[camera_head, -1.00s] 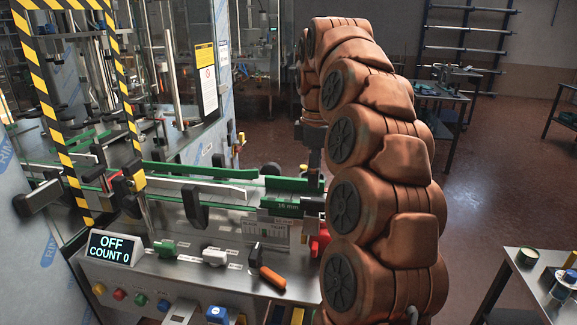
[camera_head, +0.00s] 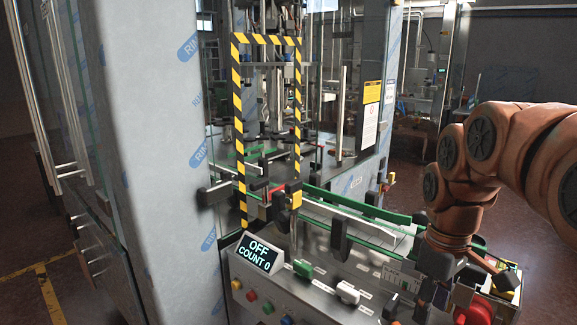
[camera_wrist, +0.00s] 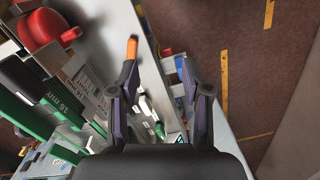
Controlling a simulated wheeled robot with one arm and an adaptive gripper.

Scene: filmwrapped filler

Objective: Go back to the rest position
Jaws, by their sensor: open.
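My gripper (camera_wrist: 158,75) is open and empty, its two dark fingers spread apart in the wrist view. It points down over the front edge of the machine's control panel. In the head view my copper-coloured arm comes in from the right and bends down over the right end of that panel, where the gripper is partly hidden and dark. An orange-handled lever (camera_wrist: 132,48) lies ahead of the left fingertip in the wrist view, apparently apart from it.
The panel carries an OFF / COUNT 0 display (camera_head: 261,253), a green switch (camera_head: 303,268) and a white switch (camera_head: 347,292). A striped yellow-black frame (camera_head: 238,120) and green rails (camera_head: 355,205) stand behind. A red part (camera_wrist: 42,30) is near the gripper. Brown floor (camera_wrist: 200,25) is open beyond the panel.

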